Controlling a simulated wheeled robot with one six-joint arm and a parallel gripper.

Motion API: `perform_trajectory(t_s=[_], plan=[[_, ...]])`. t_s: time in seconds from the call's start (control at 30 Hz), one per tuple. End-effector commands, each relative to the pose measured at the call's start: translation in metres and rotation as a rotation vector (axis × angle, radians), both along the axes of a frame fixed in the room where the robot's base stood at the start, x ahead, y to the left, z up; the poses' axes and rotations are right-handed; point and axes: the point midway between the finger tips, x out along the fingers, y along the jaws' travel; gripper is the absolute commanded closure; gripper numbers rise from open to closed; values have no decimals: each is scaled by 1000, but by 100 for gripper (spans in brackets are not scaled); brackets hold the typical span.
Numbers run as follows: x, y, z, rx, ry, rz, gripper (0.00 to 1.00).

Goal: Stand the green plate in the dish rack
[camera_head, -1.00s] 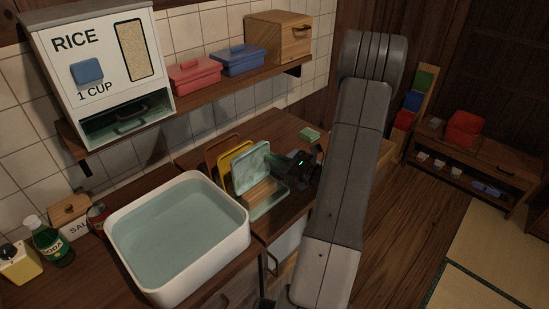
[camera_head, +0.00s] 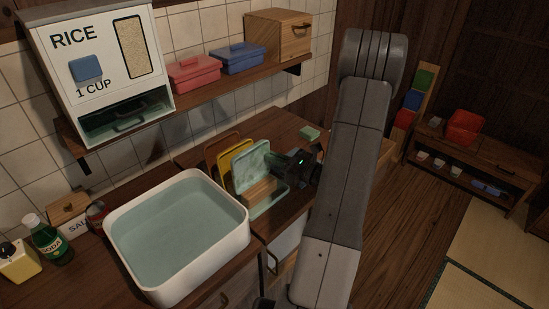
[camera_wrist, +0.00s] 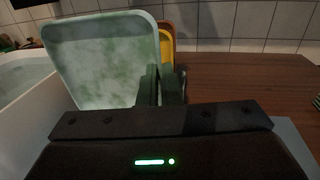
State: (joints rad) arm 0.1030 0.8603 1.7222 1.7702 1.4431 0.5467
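The green plate (camera_head: 251,161) is a pale, mottled square with rounded corners. It stands nearly upright, leaning slightly, at the dish rack (camera_head: 268,207), which has a green base and wooden parts. Whether its lower edge is seated in a slot is hidden. My gripper (camera_head: 279,164) is at the plate's right edge. In the wrist view the plate (camera_wrist: 105,60) fills the upper left, and my gripper (camera_wrist: 159,84) has its dark fingers close together, one on each side of the plate's right edge.
A yellow plate (camera_head: 227,157) and a brown plate (camera_head: 211,149) stand behind the green one. A white basin of water (camera_head: 118,226) is to the left. A green sponge-like block (camera_head: 309,134) lies on the counter behind. A shelf (camera_head: 205,93) with boxes hangs above.

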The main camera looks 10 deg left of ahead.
Motion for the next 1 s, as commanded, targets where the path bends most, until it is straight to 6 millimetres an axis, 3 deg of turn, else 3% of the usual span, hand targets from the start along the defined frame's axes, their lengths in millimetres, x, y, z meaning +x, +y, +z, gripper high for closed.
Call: perform_trajectory(t_s=[1.0], plan=[[0,0,-17,1,0,0,100]])
